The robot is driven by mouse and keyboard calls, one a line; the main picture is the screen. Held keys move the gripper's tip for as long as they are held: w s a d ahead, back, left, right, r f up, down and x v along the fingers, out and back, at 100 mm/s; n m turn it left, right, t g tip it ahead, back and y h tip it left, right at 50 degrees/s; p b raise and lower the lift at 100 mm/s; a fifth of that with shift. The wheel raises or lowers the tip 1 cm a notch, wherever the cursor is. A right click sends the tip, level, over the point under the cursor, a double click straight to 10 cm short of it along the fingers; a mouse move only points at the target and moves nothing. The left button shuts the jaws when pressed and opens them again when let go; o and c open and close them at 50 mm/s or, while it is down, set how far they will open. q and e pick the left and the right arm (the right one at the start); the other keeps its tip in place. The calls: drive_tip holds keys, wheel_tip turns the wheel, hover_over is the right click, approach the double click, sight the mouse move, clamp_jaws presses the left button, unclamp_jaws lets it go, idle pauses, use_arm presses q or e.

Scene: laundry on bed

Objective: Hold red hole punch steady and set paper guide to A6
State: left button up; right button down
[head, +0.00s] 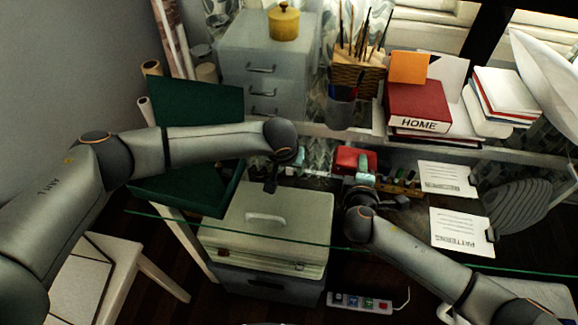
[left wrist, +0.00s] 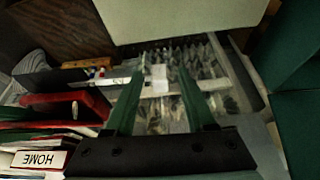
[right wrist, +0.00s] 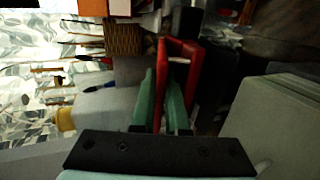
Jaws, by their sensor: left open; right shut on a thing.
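The red hole punch (head: 346,158) sits on the glass desk in the head view. My right gripper (head: 366,178) is shut on its edge; the right wrist view shows a red part of the punch (right wrist: 190,65) at the green fingers. A pale strip, apparently the paper guide (head: 312,173), runs left from the punch. In the left wrist view the strip crosses between my left fingers, with a small white block (left wrist: 160,78) on it. Guide markings are too small to read.
A pale case with a handle (head: 265,217) stands below the glass in front. Paper sheets (head: 461,232) and a small rack (head: 398,186) lie to the right.

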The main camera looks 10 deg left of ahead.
use_arm(q)
drive_tip(key=shift+f, duration=0.1)
clamp_jaws()
idle(0.4)
idle(1.0)
